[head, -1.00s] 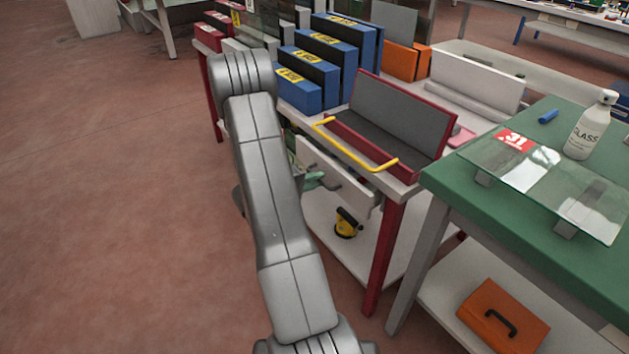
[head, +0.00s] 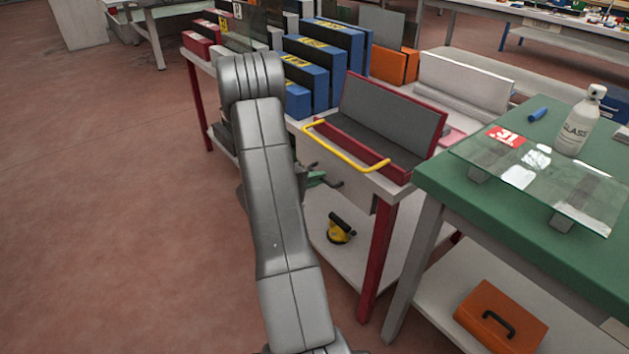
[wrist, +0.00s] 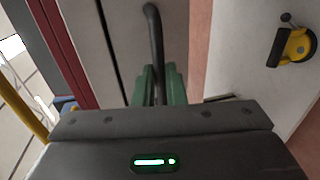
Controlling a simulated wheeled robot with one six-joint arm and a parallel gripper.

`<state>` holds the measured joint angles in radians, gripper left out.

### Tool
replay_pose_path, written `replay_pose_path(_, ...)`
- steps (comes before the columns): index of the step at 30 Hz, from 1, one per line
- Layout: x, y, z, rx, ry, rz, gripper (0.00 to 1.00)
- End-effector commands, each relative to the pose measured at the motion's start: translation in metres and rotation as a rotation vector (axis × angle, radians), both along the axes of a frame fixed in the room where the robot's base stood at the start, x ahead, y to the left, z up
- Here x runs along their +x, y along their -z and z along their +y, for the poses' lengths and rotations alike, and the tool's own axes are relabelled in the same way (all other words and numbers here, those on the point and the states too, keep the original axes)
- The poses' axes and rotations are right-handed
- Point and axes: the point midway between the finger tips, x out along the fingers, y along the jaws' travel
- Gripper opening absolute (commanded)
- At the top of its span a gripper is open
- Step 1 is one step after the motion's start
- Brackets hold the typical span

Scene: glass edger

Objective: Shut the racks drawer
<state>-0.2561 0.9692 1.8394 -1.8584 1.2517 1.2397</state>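The racks drawer (head: 356,192) has a pale front under the racks table top, on the side facing me. Its front looks close to flush with the table edge; a thin dark gap runs beside the drawer front (wrist: 138,45) in the wrist view. Its dark bar handle (wrist: 155,38) passes between the green fingers of my gripper (wrist: 160,86), which sit close on both sides of it. In the head view my gripper (head: 314,179) is at the handle, partly hidden by my arm.
A red rack with a yellow rail (head: 345,149) stands above the drawer. A yellow-black suction cup (head: 340,232) lies on the lower shelf. The green table (head: 445,179) with a glass sheet and white bottle (head: 577,125) is at right. Floor at left is clear.

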Motion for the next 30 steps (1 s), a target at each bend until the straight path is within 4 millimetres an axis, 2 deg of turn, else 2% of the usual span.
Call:
replay_pose_path(1,0.002,-0.001,-0.002,0.001,0.003,-0.005,0.18)
replay_pose_path(3,0.002,-0.001,-0.001,0.001,0.003,-0.005,0.32)
replay_pose_path(11,0.001,-0.001,-0.001,0.0,0.003,-0.003,0.32)
replay_pose_path(16,-0.004,-0.004,0.007,0.0,0.001,-0.004,0.32)
replay_pose_path(30,-0.053,-0.022,0.075,0.0,-0.001,-0.004,0.32)
